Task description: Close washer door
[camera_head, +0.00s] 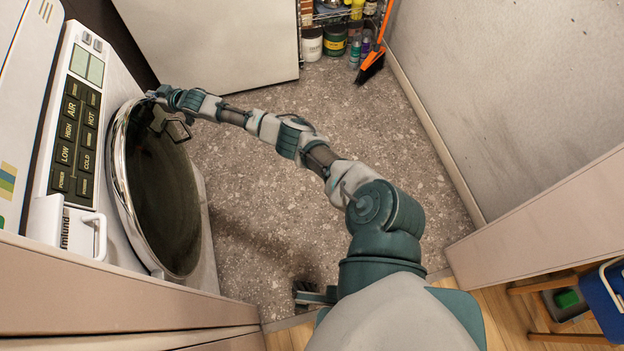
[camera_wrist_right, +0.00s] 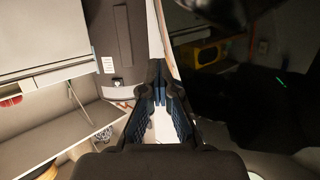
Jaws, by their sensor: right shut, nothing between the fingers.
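The washer door (camera_head: 165,205) is a large round dark glass disc with a shiny chrome rim, on the washer front at the left of the head view. Whether it stands slightly ajar or flush is unclear from this steep angle. My right gripper (camera_head: 167,116) is at the far upper part of the door, by its rim. Contact cannot be told. In the right wrist view its fingers (camera_wrist_right: 158,88) are together and empty. A dark, reflective surface, apparently the door glass, fills that view's right side.
A white panel (camera_head: 215,40), shelf jars (camera_head: 335,40) and orange broom (camera_head: 372,60) are farther back. The speckled floor (camera_head: 265,215) beside the washer is clear.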

